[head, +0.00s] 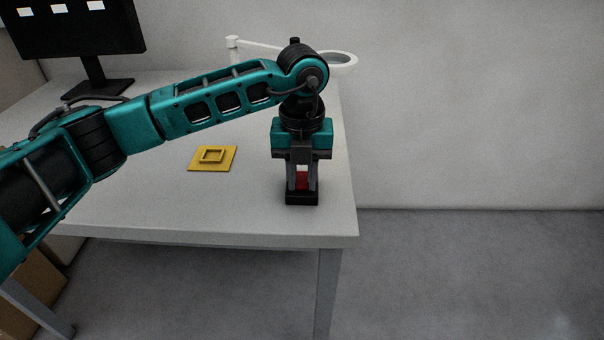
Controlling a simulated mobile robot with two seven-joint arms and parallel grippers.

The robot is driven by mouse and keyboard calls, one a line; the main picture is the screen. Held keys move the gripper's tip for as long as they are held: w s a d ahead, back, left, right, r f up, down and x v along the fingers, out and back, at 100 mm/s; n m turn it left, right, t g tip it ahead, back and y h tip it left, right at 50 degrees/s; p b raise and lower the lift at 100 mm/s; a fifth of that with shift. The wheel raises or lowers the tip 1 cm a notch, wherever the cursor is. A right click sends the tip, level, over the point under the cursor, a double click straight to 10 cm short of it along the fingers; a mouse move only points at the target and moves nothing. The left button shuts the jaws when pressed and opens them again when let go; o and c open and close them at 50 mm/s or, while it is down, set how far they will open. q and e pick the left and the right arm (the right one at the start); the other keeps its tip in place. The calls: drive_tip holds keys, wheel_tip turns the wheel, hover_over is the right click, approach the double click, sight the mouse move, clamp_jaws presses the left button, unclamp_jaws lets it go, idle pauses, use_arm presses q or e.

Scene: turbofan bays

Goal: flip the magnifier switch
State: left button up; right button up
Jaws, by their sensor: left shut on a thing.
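A white magnifier (341,62) with a ring head on a jointed arm stands at the back of the table, partly hidden behind my left arm. A small black switch box (302,199) sits near the table's front right corner, with a red switch part (302,180) on top. My left gripper (302,186) points straight down over the box, with its fingers on either side of the red part and shut on it. The fingers hide part of the red piece, so I cannot tell which way the switch is set. My right gripper is not in view.
A yellow square plate (226,158) with a raised frame lies on the white table (200,215) left of the switch box. A black monitor (75,30) stands at the back left. A cardboard box (30,285) is on the floor below. Floor right of the table is clear.

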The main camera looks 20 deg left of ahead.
use_arm(q)
clamp_jaws()
drive_tip(key=shift+w+r+g+p, duration=0.15)
drive_tip(key=shift+r+g+p, duration=0.1)
drive_tip(key=shift+g+p, duration=0.45)
drive_tip(key=shift+w+g+h+p, duration=0.15)
drive_tip(key=shift+g+h+p, duration=0.15)
drive_tip(key=shift+g+p, duration=0.3)
drive_tip(key=shift+w+a+g+p, duration=0.15)
drive_tip(key=shift+w+g+p, duration=0.05)
drive_tip(key=shift+g+p, duration=0.25)
drive_tip(key=shift+w+g+h, duration=0.1)
drive_tip(key=shift+g+h, duration=0.2)
drive_tip(key=shift+g, duration=0.35)
